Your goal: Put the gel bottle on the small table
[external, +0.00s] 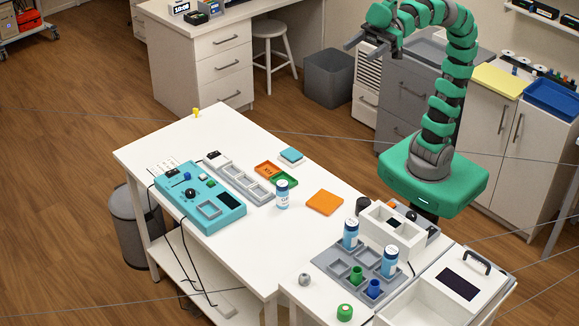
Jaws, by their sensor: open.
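The labels are too small to tell which is the gel bottle. A lower-right white worktop (318,309) adjoins the long table; I cannot tell which surface is the small table. My gripper (359,47) is open and empty, raised high behind the tables, well away from the bottles.
A teal control box (200,197), a grey slotted rack (240,180), an orange pad (324,203) and a teal block (291,156) lie on the long table. Green (356,274) and blue (374,288) cups sit in the tray. A white box (391,230) stands behind it.

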